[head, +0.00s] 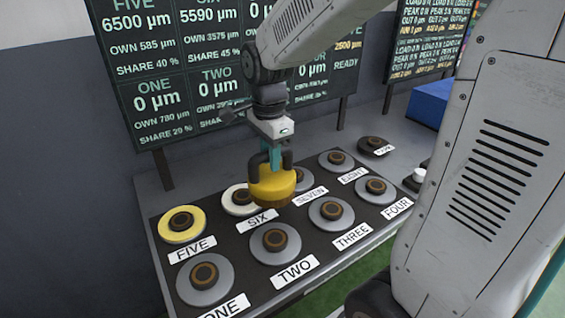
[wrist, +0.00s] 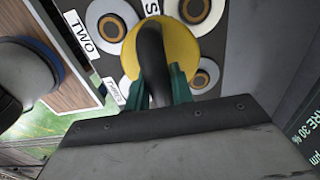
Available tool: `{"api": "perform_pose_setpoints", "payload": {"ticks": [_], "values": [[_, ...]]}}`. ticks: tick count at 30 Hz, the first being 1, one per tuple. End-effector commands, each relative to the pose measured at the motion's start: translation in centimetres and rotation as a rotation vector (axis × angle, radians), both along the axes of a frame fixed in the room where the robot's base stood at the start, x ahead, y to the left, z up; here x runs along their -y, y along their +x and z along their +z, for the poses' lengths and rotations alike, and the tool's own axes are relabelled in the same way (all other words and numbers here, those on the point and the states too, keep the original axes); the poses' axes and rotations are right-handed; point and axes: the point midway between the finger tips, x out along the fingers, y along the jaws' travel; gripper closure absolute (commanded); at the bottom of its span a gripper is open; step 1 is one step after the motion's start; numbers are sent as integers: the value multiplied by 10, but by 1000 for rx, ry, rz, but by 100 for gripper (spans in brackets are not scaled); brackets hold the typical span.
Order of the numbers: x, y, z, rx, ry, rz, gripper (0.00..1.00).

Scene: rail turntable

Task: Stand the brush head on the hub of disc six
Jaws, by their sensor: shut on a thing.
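My gripper (head: 272,158) is shut on the dark handle of the brush head (head: 272,186), which has a yellow body and a brown underside. The brush head hangs roughly upright, seemingly above the board, between discs six and seven in the head view. Disc six (head: 229,205) is whitish with a brown ring-shaped hub (head: 241,196), just left of the brush head and partly covered by it. In the wrist view the brush head (wrist: 188,45) shows beyond my teal fingers (wrist: 165,85). A pale disc (wrist: 218,12), apparently six, lies at its upper right.
Disc five (head: 166,226) is yellow. Grey discs two (head: 258,251), three (head: 318,220) and seven (head: 306,184) lie around the brush head. Dark scoreboards (head: 165,60) stand behind the board. A loose dark round piece (head: 372,143) sits at the back right.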

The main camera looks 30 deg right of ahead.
Motion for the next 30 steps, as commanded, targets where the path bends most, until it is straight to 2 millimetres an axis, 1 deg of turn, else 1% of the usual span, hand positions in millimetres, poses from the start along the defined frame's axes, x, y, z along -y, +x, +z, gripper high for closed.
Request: {"api": "perform_pose_setpoints", "payload": {"ticks": [1,6,9,12,15,19,27,30], "values": [[-7,12,-1,1,0,3,100],[-27,45,-5,1,0,4,100],[-36,61,-6,2,0,3,100],[-42,73,-7,3,0,2,100],[-46,79,-8,2,0,1,100],[-47,81,-11,3,0,0,100],[-47,80,-41,1,0,0,100],[-47,80,-43,3,0,0,100]]}}
